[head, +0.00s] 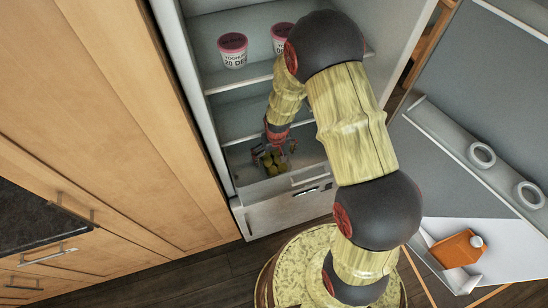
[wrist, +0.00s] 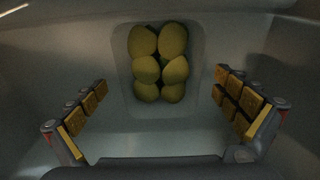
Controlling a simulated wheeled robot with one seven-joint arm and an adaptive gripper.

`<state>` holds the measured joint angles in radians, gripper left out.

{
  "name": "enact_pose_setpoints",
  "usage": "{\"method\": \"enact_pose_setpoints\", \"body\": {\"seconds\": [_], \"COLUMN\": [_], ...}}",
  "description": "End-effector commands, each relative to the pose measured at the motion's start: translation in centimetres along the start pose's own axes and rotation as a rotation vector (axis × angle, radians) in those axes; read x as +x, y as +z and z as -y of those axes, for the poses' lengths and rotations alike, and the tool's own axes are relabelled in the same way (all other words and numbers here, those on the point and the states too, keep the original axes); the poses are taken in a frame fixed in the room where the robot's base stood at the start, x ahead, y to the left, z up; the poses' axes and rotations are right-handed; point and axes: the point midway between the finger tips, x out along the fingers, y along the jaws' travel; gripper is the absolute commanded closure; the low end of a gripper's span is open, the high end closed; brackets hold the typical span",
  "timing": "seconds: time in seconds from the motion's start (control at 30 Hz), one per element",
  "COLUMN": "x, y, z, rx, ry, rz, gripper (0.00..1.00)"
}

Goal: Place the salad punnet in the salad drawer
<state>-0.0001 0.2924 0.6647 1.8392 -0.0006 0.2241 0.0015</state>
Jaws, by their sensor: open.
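The salad punnet (wrist: 190,108) is a pale, shallow tub holding several round yellow-green items. In the wrist view it lies on the floor of the grey salad drawer (wrist: 110,145), near the top centre. My gripper (wrist: 160,108) is open, its padded fingers spread wide to either side of the punnet and apart from it. In the head view my gripper (head: 275,158) reaches down into the pulled-out drawer (head: 318,177) at the bottom of the fridge. The yellow-green contents show between the fingers there; the tub itself is mostly hidden.
Two yoghurt tubs, one (head: 233,50) clear and one (head: 281,36) partly behind my arm, stand on a fridge shelf above. The open fridge door (head: 470,150) at right holds an orange carton (head: 457,248). Wooden cabinets (head: 90,130) flank the fridge at left.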

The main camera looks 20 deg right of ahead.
Motion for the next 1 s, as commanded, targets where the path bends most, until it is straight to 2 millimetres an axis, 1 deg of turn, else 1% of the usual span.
{"method": "enact_pose_setpoints", "body": {"seconds": [0.03,0.1,0.3,0.4,0.57,0.67,0.77,0.8,0.87,0.9,0.97,1.0], "x": [-1.5,-3.0,-6.8,-8.1,-9.3,-11.1,-15.0,-17.1,-20.6,-22.9,-26.2,-28.3], "y": [-0.1,-0.2,-0.1,-0.1,0.0,-0.4,-0.9,-1.0,-0.8,-0.5,0.3,0.9], "z": [0.0,0.0,0.0,0.0,0.0,0.0,0.0,0.0,0.0,0.0,0.0,0.0], "rx": [0.0,0.0,0.0,0.0,0.0,0.0,0.0,0.0,0.0,0.0,0.0,0.0], "ry": [0.0,0.0,0.0,0.0,0.0,0.0,0.0,0.0,0.0,0.0,0.0,0.0], "rz": [-0.002,-0.004,-0.003,-0.002,-0.001,-0.016,-0.048,-0.065,-0.091,-0.109,-0.134,-0.152], "gripper": [0.0,0.0,0.0,0.0,0.0,0.0,0.0,0.0,0.0,0.0,0.0,0.0]}}
